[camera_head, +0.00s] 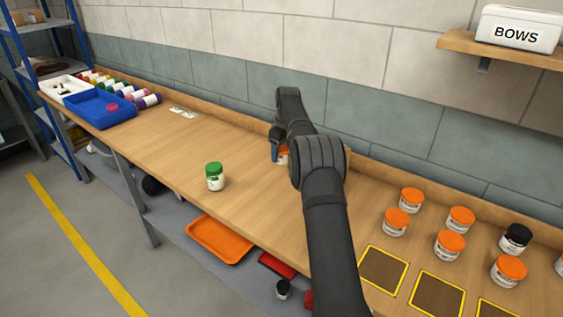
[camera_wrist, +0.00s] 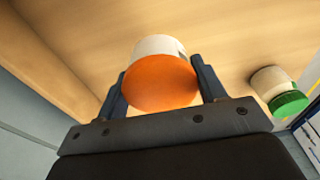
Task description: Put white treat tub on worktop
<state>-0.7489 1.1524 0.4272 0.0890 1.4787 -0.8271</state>
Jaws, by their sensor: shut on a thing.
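A white tub with an orange lid (camera_wrist: 160,82) is held between the two fingers of my gripper (camera_wrist: 162,85) in the wrist view. In the head view the tub (camera_head: 283,155) is mostly hidden behind my arm, and one blue finger of my gripper (camera_head: 276,154) shows beside it. The tub is over or on the wooden worktop (camera_head: 180,145); I cannot tell whether it touches. A white tub with a green lid (camera_head: 214,177) stands upright on the worktop to the left, and it also shows in the wrist view (camera_wrist: 270,82).
Several orange-lidded tubs (camera_head: 450,245) and a black-lidded tub (camera_head: 515,239) stand at the right, near yellow-edged brown squares (camera_head: 383,270). A blue tray (camera_head: 100,108) and bottles (camera_head: 147,101) are at the far left. The worktop around the green-lidded tub is clear.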

